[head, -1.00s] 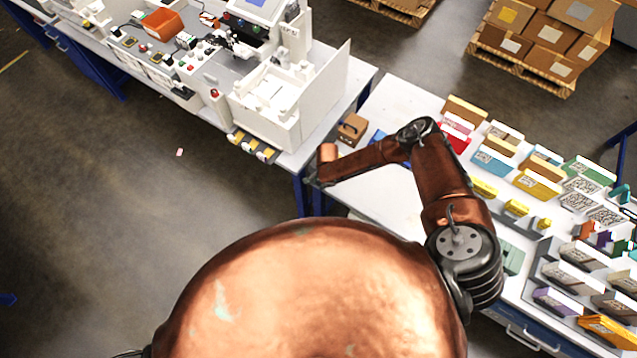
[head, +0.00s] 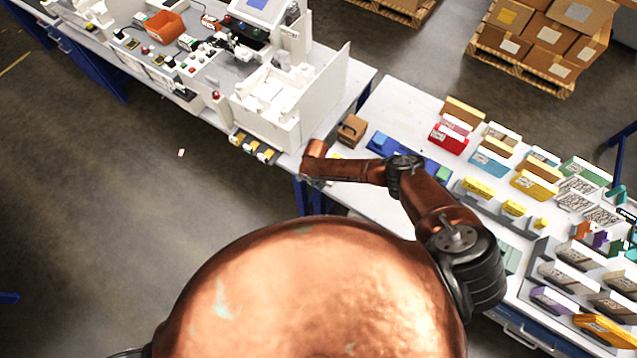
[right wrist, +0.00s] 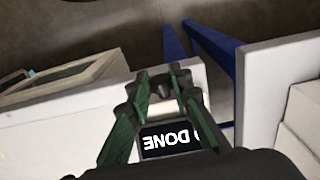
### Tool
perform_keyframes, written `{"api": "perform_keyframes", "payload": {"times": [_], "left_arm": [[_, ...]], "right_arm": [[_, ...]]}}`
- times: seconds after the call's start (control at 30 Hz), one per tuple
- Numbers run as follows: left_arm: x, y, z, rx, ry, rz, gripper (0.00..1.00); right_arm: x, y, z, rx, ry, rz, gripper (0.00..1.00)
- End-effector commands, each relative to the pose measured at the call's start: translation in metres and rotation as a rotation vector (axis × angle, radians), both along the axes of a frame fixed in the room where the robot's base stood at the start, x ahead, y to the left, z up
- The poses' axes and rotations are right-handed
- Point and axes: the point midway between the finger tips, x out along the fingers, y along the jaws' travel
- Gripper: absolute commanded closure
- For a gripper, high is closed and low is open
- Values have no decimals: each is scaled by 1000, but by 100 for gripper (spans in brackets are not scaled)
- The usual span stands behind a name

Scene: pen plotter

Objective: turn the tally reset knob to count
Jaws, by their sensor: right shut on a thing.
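My right gripper (head: 306,180) is by the corner where the white machine bench meets the sorting table, with its fingers barely visible in the head view. In the right wrist view its green-and-dark fingers (right wrist: 166,76) are closed together on a small thing at the bench edge. This is at the place of the tally reset knob, but the fingers hide its shape and pointer. A dark label (right wrist: 170,139) with white letters, "DONE" upside down, lies just below the fingers. The left gripper is out of view.
The white plotter machine (head: 270,105) with raised side panels stands on the bench left of the gripper. A brown box (head: 352,130) and a blue tray (head: 385,147) are on the table to the right. Several card bins fill its far right.

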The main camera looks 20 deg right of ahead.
Motion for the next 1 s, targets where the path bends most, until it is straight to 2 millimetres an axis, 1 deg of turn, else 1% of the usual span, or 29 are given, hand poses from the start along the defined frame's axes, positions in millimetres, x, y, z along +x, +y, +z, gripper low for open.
{"api": "perform_keyframes", "payload": {"times": [0.03, 0.17, 0.4, 0.73, 0.77, 1.0], "left_arm": [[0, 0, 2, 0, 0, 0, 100], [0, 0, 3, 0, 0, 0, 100], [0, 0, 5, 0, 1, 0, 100], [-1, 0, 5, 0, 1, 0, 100], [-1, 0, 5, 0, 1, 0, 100], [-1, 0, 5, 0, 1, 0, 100]], "right_arm": [[17, 12, 11, 13, -23, 4, 100], [16, 11, 10, -12, 10, 1, 100], [7, 5, 7, -37, 61, -3, 100], [5, 4, 7, -39, 66, -6, 100], [5, 4, 7, -39, 67, -6, 79], [2, 1, 4, -42, 74, -8, 63]]}}
